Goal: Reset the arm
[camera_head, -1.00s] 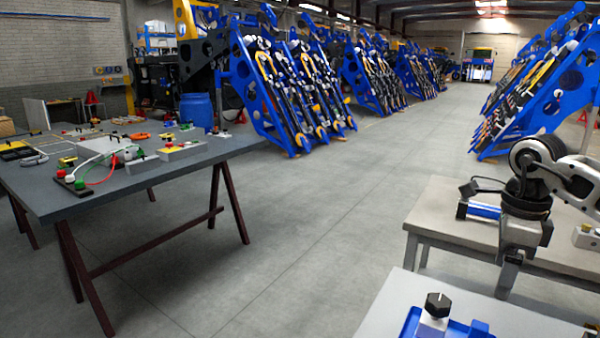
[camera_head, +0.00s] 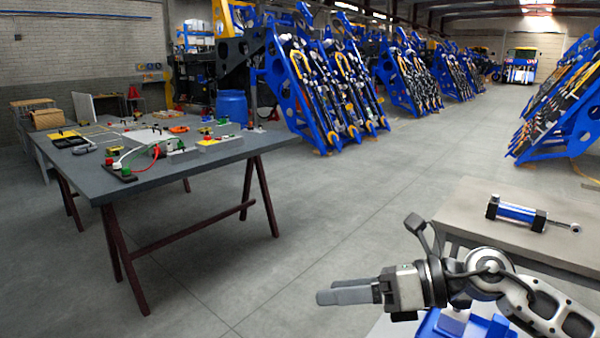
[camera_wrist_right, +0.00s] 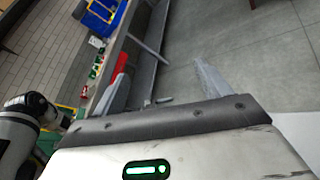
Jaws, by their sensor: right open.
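My right arm comes in from the lower right in the head view. Its gripper (camera_head: 345,292) points left, over the floor and in front of the near table, and holds nothing. In the right wrist view the two fingers of the right gripper (camera_wrist_right: 160,85) stand wide apart with nothing between them. My left gripper is not in view.
A dark table (camera_head: 185,165) with wires, small boxes and plugs stands at left. A blue-and-black cylinder (camera_head: 516,214) lies on the light table (camera_head: 475,205) at right. A blue fixture (camera_head: 460,326) is partly hidden behind my right arm. The floor between is clear.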

